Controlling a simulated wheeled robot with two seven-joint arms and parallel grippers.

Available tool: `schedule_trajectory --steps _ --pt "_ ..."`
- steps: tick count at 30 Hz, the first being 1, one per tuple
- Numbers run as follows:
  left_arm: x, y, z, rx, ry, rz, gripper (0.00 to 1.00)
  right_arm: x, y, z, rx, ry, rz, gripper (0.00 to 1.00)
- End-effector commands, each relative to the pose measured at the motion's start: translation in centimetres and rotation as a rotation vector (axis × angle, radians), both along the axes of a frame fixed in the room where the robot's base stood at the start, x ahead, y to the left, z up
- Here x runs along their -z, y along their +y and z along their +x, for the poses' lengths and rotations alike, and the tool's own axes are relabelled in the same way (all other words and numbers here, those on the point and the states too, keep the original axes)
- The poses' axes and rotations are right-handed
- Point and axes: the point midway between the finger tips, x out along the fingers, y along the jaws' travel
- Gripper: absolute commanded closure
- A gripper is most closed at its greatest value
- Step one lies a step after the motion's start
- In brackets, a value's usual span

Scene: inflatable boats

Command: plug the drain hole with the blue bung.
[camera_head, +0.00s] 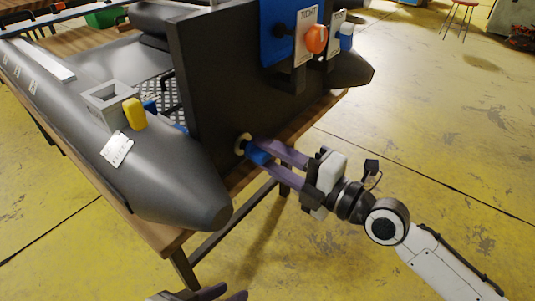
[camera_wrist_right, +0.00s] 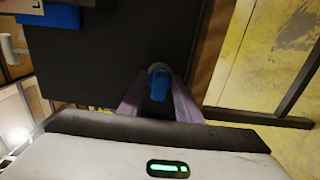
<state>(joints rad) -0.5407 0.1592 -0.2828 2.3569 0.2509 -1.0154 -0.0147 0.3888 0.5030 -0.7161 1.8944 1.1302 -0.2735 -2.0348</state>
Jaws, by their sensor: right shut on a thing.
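The blue bung (camera_head: 257,154) is held between the purple fingers of my right gripper (camera_head: 272,158), which is shut on it. The bung is at the pale ring of the drain hole (camera_head: 243,143), low on the boat's dark transom (camera_head: 225,85). I cannot tell how deep the bung sits in the hole. In the right wrist view the bung (camera_wrist_right: 159,84) shows between the fingertips against the transom, with part of the ring behind it. My left gripper (camera_head: 215,294) shows only its dark fingertips at the bottom edge, away from the boat; they look apart.
The grey inflatable boat (camera_head: 160,185) rests on a wooden table (camera_head: 165,236). A blue panel with an orange knob (camera_head: 316,39) is on the transom.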

Motion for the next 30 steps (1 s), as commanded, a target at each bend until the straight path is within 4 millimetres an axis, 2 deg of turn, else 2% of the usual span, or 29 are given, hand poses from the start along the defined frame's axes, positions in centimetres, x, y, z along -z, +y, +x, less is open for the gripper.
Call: schedule_trajectory --steps 30 --pt "0.0 0.0 0.1 0.0 -0.008 -0.002 0.69 0.0 1.4 1.0 -0.001 0.0 0.0 0.91"
